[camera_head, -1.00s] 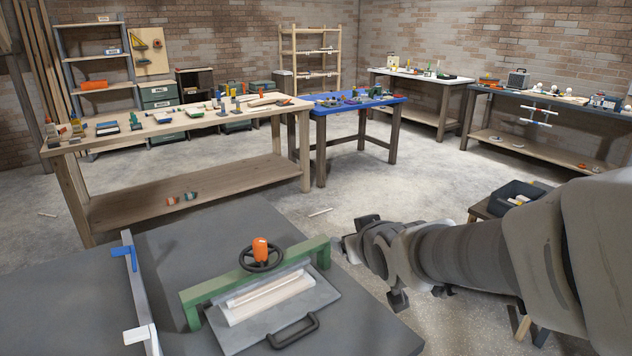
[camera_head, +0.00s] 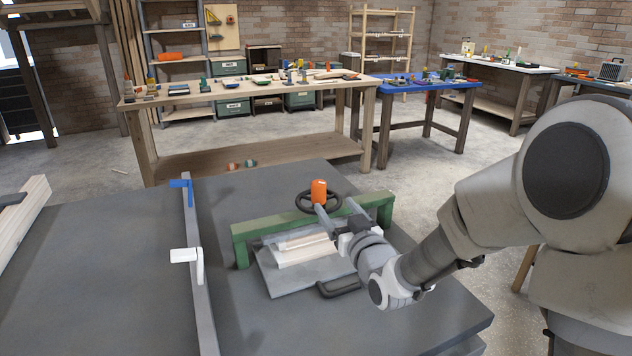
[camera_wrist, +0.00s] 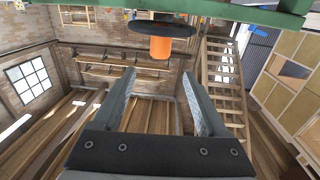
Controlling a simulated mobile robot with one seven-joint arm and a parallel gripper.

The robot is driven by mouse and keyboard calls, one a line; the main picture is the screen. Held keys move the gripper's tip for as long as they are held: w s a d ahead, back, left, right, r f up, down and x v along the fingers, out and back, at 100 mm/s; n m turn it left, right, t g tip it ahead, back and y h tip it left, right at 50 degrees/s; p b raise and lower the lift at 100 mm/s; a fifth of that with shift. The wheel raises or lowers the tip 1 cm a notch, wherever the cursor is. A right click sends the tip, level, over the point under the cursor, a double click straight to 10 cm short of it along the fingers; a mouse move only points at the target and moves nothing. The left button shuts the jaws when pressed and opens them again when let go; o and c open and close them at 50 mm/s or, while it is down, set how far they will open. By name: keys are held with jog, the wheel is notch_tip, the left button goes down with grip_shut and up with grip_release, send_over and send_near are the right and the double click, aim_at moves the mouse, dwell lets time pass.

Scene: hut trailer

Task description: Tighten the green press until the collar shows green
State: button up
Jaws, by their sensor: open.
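The green press (camera_head: 262,226) stands on the grey table, its beam spanning a pale block (camera_head: 303,250). A black handwheel (camera_head: 304,203) with an upright orange knob (camera_head: 319,192) sits on top of the beam. My gripper (camera_head: 335,207) is open and level, close in front of the wheel, fingers pointing towards the knob. In the wrist view the picture is inverted; the orange knob (camera_wrist: 160,48) lies just beyond the gap between the open fingertips (camera_wrist: 158,76). I cannot tell whether they touch it. I cannot make out the collar or its colour.
A grey plate with a black handle (camera_head: 340,288) lies in front of the press. A metal rail (camera_head: 200,300) with blue and white clamps (camera_head: 187,256) runs along its left. Workbenches stand behind across open floor.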

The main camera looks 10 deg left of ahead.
aim_at(319, 193)
jog(key=x, duration=1.4)
jog(key=shift+w+a+b, duration=0.15)
jog(key=shift+w+b, duration=0.15)
jog(key=shift+b, duration=0.1)
grip_shut()
